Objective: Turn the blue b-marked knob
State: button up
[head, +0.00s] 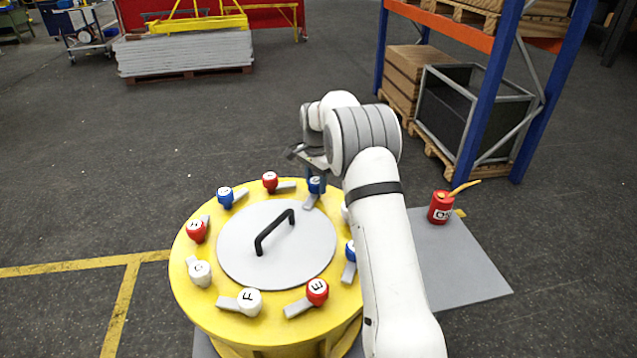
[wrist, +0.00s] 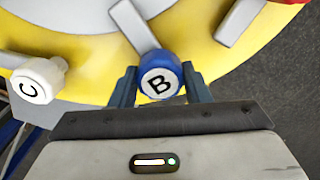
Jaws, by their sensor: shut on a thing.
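The blue knob marked B (wrist: 158,76) is in the middle of the wrist view, with a grey lever (wrist: 132,26) reaching from it over the yellow rim. In the head view the blue knob (head: 316,184) is at the far edge of the round yellow housing (head: 190,285), partly covered by my gripper. My gripper (wrist: 160,85) has one finger on each side of the knob and is shut on it. In the head view my gripper (head: 317,178) reaches down to the knob from above.
Other lettered knobs ring the lid, among them white C (wrist: 38,80), red E (head: 317,291) and white F (head: 249,302). A black handle (head: 274,232) stands on the grey lid. A red can (head: 440,207) stands on a grey mat (head: 465,265) at right.

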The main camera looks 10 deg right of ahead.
aim_at(316, 180)
jog(key=shift+m, duration=0.9)
jog(key=o, duration=1)
jog(key=shift+c, duration=0.2)
jog(key=shift+r+b, duration=0.7)
jog(key=shift+r, duration=3.2)
